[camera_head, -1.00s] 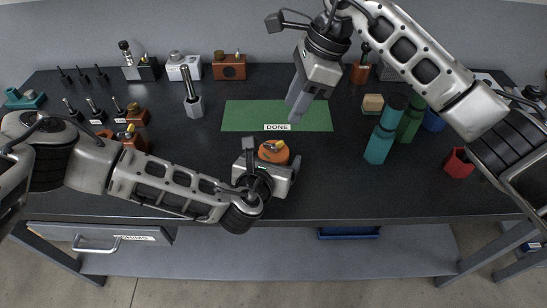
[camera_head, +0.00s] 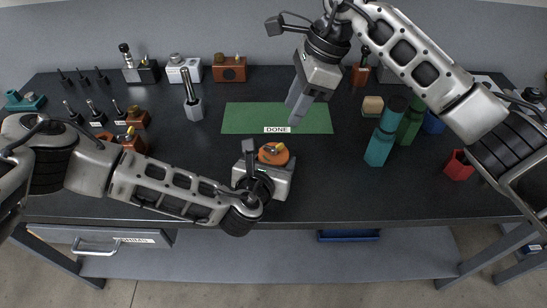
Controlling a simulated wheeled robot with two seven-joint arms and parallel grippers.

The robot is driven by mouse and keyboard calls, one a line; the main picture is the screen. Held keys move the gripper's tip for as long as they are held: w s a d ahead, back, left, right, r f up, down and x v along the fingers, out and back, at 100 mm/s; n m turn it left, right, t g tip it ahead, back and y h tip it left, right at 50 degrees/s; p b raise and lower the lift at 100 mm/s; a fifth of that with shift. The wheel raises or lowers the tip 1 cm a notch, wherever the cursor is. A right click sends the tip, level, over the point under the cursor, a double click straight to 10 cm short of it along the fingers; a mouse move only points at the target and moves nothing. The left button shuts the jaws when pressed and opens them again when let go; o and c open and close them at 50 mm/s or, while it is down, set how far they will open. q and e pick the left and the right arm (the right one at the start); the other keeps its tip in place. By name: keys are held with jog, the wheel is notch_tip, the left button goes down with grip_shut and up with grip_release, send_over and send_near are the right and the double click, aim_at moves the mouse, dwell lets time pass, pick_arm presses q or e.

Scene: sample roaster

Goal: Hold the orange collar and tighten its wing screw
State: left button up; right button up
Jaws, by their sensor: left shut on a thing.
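The orange collar (camera_head: 267,157) sits near the middle of the dark bench, in front of the green mat, with a small yellow wing screw (camera_head: 277,148) on its top. My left gripper (camera_head: 268,166) is at the collar from the front and is shut on it; its body hides the collar's near side. My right gripper (camera_head: 299,103) hangs above the green mat, behind and above the collar, with its fingers pointing down. It is clear of the collar and the screw. Its fingers overlap in this view, so their gap cannot be told.
The green mat (camera_head: 241,117) carries a "DONE" label. Teal (camera_head: 380,147) and green (camera_head: 409,124) cylinders and a red container (camera_head: 459,166) stand to the right. A tool in a grey hex base (camera_head: 194,108) and several small fittings stand left and behind. The bench front edge is close to my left gripper.

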aim_at(274, 144)
jog(key=shift+r, duration=0.1)
jog(key=shift+c, duration=0.9)
jog(key=shift+n, duration=0.5)
jog(key=x, duration=0.9)
jog(key=shift+a+f, duration=0.15)
jog(key=shift+f, duration=0.15)
grip_shut()
